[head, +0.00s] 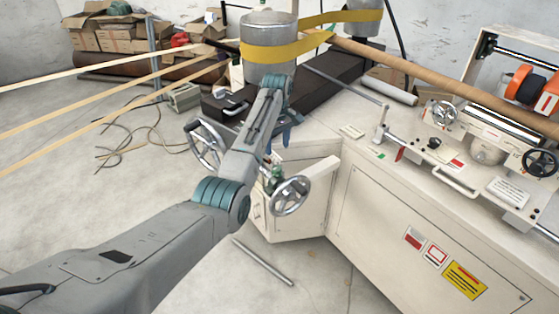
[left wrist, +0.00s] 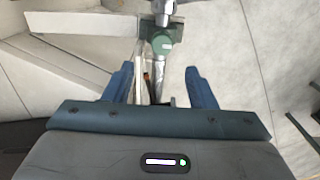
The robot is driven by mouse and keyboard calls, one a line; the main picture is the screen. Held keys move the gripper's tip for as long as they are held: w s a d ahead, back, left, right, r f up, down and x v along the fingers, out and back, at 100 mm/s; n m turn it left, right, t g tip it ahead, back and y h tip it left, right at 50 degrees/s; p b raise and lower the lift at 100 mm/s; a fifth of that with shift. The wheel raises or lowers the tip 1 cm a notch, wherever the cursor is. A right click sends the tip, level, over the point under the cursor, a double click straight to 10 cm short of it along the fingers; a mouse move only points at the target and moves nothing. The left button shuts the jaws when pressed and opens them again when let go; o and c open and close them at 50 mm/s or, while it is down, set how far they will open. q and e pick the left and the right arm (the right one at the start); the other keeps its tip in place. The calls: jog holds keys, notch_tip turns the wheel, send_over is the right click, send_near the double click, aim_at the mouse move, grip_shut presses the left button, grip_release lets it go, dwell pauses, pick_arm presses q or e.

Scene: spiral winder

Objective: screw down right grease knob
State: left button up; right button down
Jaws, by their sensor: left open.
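My left gripper (head: 280,138) is beside the winder's handwheels; the arm hides part of it in the head view. In the left wrist view the gripper (left wrist: 158,74) has its two blue fingers wide apart. A green fitting (left wrist: 162,44) with a silver cylinder (left wrist: 159,70) below it shows between and ahead of the fingers, and I see no contact. A green fitting (head: 273,178) also shows behind a silver handwheel (head: 290,195) in the head view. I cannot tell which part is the right grease knob. My right gripper is not in view.
A second handwheel (head: 204,145) stands left of my forearm. The white machine cabinet (head: 385,235) fills the right side. A mandrel (head: 268,55) with yellow belt stands behind the gripper. A metal rod (head: 262,262) lies on the floor. Cables (head: 130,130) lie on the floor at left.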

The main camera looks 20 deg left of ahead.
aim_at(277, 168)
pick_arm(q)
jog(key=f, duration=0.6)
jog(key=f+p, duration=0.1)
jog(key=f, duration=0.2)
jog(key=shift+s+f, duration=0.15)
jog(key=shift+s, duration=0.1)
jog(key=c, duration=1)
